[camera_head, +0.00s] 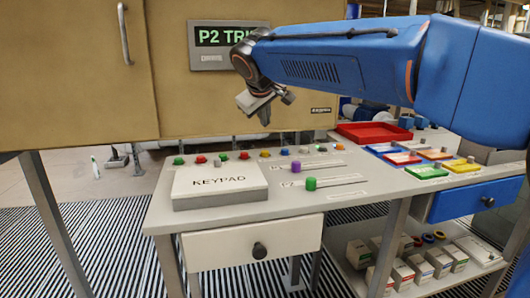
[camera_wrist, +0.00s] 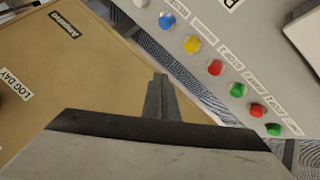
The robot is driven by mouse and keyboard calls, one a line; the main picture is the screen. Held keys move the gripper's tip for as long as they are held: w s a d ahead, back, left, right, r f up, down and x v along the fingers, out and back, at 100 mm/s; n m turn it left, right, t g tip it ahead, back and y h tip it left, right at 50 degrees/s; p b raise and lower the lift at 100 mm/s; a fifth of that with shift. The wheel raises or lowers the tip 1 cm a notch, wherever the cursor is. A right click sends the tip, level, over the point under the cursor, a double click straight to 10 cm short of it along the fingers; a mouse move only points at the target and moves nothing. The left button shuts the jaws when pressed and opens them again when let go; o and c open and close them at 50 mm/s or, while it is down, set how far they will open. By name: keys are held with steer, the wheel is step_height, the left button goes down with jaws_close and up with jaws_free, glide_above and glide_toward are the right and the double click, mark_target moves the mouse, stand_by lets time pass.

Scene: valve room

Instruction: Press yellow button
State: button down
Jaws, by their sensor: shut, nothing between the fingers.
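The yellow button (camera_head: 264,153) is in a row of coloured buttons along the back edge of the grey bench. It also shows in the wrist view (camera_wrist: 192,44), between a blue button (camera_wrist: 167,19) and a red button (camera_wrist: 215,67). My gripper (camera_head: 265,119) is shut and empty, hanging above the back of the bench in front of the tan cabinet. In the head view its tips appear above the yellow button, with a gap between. In the wrist view the closed fingers (camera_wrist: 158,82) point toward the cabinet side, apart from the yellow button.
A keypad box (camera_head: 220,184) sits in front of the buttons. A tan cabinet (camera_head: 245,85) with a P2 sign (camera_head: 228,45) stands behind. A red tray (camera_head: 374,132) and coloured bins lie at the right.

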steer(key=shift+f, duration=3.1)
steer(key=shift+f, duration=0.2)
steer(key=shift+f, duration=0.25)
steer(key=shift+f, duration=0.45)
stand_by(0.6)
steer(key=shift+r, duration=0.9)
steer(key=shift+r, duration=2.5)
